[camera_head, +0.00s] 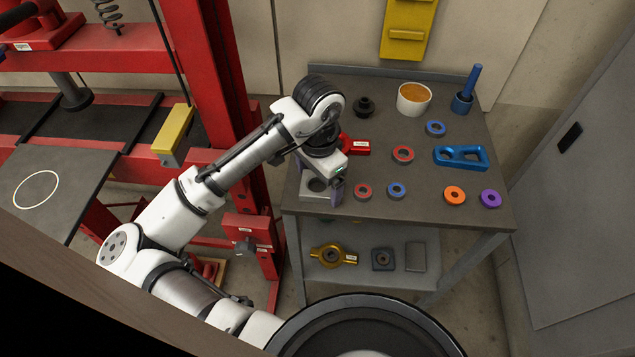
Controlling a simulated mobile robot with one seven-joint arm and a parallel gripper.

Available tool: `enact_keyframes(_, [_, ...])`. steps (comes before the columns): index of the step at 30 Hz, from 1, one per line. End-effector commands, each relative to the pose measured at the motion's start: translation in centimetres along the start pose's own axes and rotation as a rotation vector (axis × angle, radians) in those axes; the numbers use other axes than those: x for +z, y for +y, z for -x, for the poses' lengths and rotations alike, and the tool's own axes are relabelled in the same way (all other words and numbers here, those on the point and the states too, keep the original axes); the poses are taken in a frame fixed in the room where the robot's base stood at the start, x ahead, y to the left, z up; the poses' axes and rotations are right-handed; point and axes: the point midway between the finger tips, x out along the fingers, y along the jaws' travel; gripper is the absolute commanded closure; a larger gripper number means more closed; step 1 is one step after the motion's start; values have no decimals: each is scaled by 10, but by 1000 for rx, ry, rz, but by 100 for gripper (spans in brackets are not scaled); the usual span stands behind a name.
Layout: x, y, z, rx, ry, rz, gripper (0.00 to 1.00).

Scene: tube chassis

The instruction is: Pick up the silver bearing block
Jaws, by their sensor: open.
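A silver-grey block with a round hole, which looks like the silver bearing block (313,195), sits at the left edge of the table top. My gripper (322,180) is directly over it, pointing down, with its jaws open. One finger shows at the block's right side; the other is hard to make out. The gripper body hides the block's back part. I cannot tell whether the fingers touch the block.
Red part (357,147) lies behind the gripper. Red ring (363,191) and blue ring (396,190) lie to the right. White tub (413,98), blue upright tool (465,92) and blue bracket (460,157) stand farther off. Lower shelf (340,236) holds a gold part (333,256). Red frame (215,90) rises left.

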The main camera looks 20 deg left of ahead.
Motion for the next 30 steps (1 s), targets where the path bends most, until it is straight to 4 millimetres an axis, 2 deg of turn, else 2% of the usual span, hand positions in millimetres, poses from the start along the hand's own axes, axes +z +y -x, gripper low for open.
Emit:
enact_keyframes(6, [0, 0, -1, 0, 1, 0, 11])
enact_keyframes(19, [0, 0, 0, -1, 1, -1, 66])
enact_keyframes(30, [0, -1, 7, -3, 1, -1, 66])
